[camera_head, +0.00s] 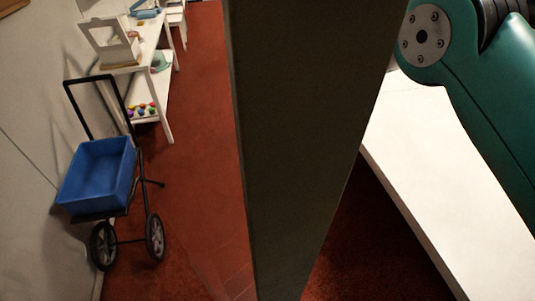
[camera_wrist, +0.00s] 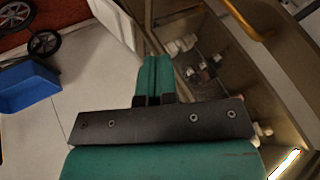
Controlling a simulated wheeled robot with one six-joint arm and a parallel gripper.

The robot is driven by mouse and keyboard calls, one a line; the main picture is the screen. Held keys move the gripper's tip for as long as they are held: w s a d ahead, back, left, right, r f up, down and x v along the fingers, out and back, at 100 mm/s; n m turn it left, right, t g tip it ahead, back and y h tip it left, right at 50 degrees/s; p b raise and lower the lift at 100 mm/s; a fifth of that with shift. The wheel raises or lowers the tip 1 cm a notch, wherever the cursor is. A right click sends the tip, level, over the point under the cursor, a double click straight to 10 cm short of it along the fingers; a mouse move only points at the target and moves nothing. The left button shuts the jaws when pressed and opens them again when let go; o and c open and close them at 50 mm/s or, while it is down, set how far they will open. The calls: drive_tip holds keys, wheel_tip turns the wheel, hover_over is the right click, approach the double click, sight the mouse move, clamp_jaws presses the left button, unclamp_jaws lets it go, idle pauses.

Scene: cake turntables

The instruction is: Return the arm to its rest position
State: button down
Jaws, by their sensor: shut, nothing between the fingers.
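My gripper (camera_wrist: 154,60) shows in the wrist view with its two green fingers pressed together and nothing between them. It points toward the upper middle of that view and touches nothing that I can make out. In the head view my green arm (camera_head: 485,95) reaches down along the right edge, in front of a white surface. The gripper itself is outside the head view. No cake turntable can be made out in either view.
A cart with a blue tub (camera_head: 97,174) stands by the left wall; the tub also shows in the wrist view (camera_wrist: 28,88). A white table (camera_head: 155,55) is behind it. A white surface (camera_head: 440,180) lies under my arm. A cabinet with a brass handle (camera_wrist: 248,20) is at the wrist view's right.

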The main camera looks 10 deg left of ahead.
drive_tip(key=s+d+r+m+t+y+b, duration=0.2)
drive_tip(key=s+d+r+m+b, duration=0.25)
drive_tip(key=d+m, duration=0.3)
drive_tip(key=s+d+r+m+t+y+b, duration=0.1)
drive_tip(key=s+d+r+m+t+b, duration=0.2)
drive_tip(key=d+m+b, duration=0.4)
drive_tip(key=s+d+f+m+t, duration=0.2)
drive_tip(key=s+d+f+m, duration=0.1)
drive_tip(key=s+d, duration=0.4)
drive_tip(key=shift+d+f, duration=0.55)
drive_tip(key=shift+f, duration=0.05)
drive_tip(key=shift+m, duration=0.25)
